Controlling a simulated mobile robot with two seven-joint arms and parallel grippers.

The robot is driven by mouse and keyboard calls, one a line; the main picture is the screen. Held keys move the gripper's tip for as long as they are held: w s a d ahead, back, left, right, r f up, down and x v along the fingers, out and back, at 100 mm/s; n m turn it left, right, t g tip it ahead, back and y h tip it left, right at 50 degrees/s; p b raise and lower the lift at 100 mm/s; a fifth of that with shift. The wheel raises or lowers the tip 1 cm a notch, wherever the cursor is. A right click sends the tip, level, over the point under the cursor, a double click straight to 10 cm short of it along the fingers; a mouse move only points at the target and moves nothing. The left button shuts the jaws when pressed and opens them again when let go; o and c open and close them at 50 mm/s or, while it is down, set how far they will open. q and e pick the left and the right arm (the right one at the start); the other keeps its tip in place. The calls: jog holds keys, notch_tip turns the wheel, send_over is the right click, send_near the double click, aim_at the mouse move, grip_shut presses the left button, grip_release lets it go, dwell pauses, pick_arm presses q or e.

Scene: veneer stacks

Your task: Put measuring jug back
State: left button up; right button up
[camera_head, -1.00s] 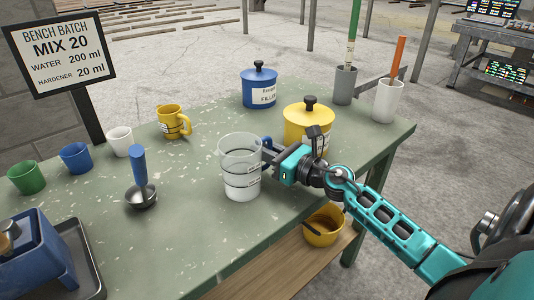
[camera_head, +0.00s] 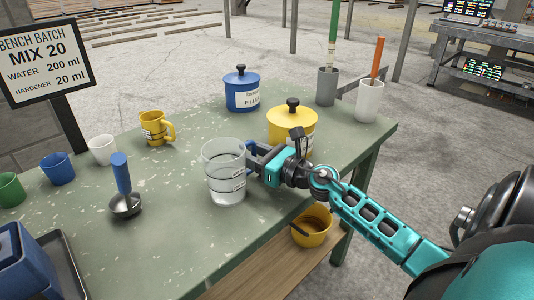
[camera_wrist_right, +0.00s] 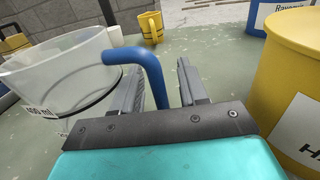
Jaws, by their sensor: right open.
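The measuring jug (camera_head: 224,178) is a clear, tapered vessel with dark graduation marks, standing upright on the green bench (camera_head: 165,225). It shows at the left in the right wrist view (camera_wrist_right: 55,70), with a "400 ml" mark. A bent blue handle (camera_wrist_right: 150,70) reaches from the jug's side in between the fingers of my right gripper (camera_wrist_right: 163,85). The right gripper (camera_head: 252,155) is open, just right of the jug in the head view. The fingers show a gap around the handle. My left gripper is out of view.
A yellow lidded tub (camera_head: 290,126) stands close to the right gripper, and a blue tub (camera_head: 242,92) behind. A ladle (camera_head: 123,190), yellow mug (camera_head: 155,128) and small cups stand left. A yellow pot (camera_head: 312,228) sits on the lower shelf. Bench in front of the jug is clear.

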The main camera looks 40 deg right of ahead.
jog(key=b+v, duration=0.2)
jog(key=v, duration=0.8)
jog(key=shift+s+d, duration=0.1)
jog(key=shift+s, duration=0.3)
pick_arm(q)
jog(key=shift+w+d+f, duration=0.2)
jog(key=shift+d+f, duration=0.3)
pick_arm(e)
jog(key=shift+s+d, duration=0.15)
jog(key=shift+s, duration=0.45)
